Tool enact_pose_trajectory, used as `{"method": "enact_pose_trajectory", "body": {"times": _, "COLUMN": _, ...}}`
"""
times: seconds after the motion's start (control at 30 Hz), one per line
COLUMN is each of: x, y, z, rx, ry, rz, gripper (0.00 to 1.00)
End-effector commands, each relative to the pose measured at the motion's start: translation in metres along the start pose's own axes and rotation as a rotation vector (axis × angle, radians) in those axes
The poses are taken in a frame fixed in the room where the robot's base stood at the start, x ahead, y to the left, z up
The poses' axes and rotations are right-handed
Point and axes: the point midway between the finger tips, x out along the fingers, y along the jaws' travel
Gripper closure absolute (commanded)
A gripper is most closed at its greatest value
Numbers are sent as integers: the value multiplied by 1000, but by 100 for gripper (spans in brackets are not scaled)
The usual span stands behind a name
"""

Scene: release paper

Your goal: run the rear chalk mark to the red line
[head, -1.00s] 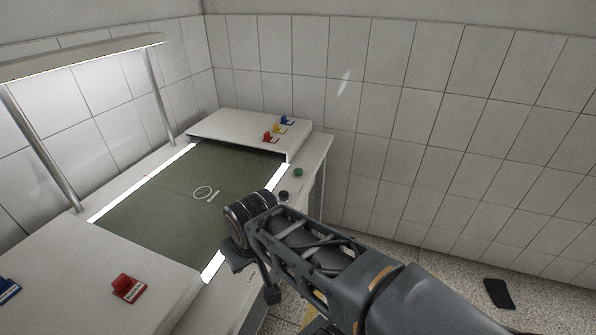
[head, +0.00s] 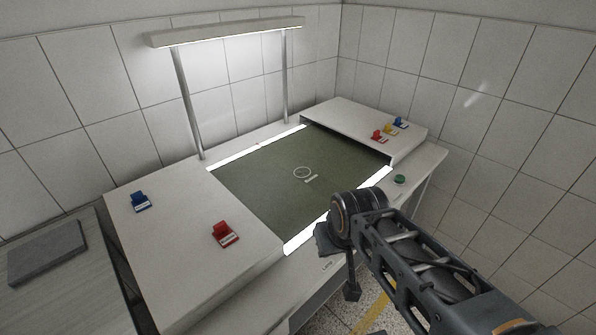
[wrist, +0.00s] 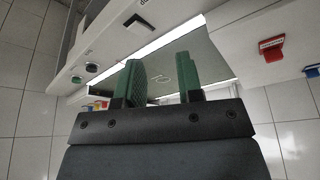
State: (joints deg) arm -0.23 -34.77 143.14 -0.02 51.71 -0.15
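A dark green belt-like surface (head: 262,187) lies between two pale covers, with a white ring (head: 302,173) and a short white mark (head: 311,179) near its middle. I cannot tell which mark is the rear chalk mark. A tiny reddish spot (head: 257,146) shows at the far edge; I cannot make out a clear red line. In the wrist view my gripper (wrist: 160,80) has two green finger pads, apart with nothing between them. The green surface (wrist: 205,62) and the ring (wrist: 158,80) show beyond them. In the head view the fingers are hard to make out by the bench's front edge.
The right cover (head: 345,118) bears red (head: 378,136), yellow (head: 387,129) and blue (head: 399,123) switches. The left cover (head: 180,245) bears a blue switch (head: 140,201) and a red one (head: 225,234). A green button (head: 400,180) is on the front ledge. A lamp (head: 225,30) stands behind.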

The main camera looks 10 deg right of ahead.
Motion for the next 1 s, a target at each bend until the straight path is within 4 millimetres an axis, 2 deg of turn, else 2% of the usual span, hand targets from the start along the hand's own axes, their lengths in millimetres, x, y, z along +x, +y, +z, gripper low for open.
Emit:
{"method": "enact_pose_trajectory", "body": {"times": 0.03, "x": 0, "y": 0, "z": 0, "rx": 0, "ry": 0, "rz": 0, "gripper": 71}}
{"method": "enact_pose_trajectory", "body": {"times": 0.33, "x": 0, "y": 0, "z": 0, "rx": 0, "ry": 0, "rz": 0, "gripper": 100}}
{"method": "enact_pose_trajectory", "body": {"times": 1.0, "x": 0, "y": 0, "z": 0, "rx": 0, "ry": 0, "rz": 0, "gripper": 100}}
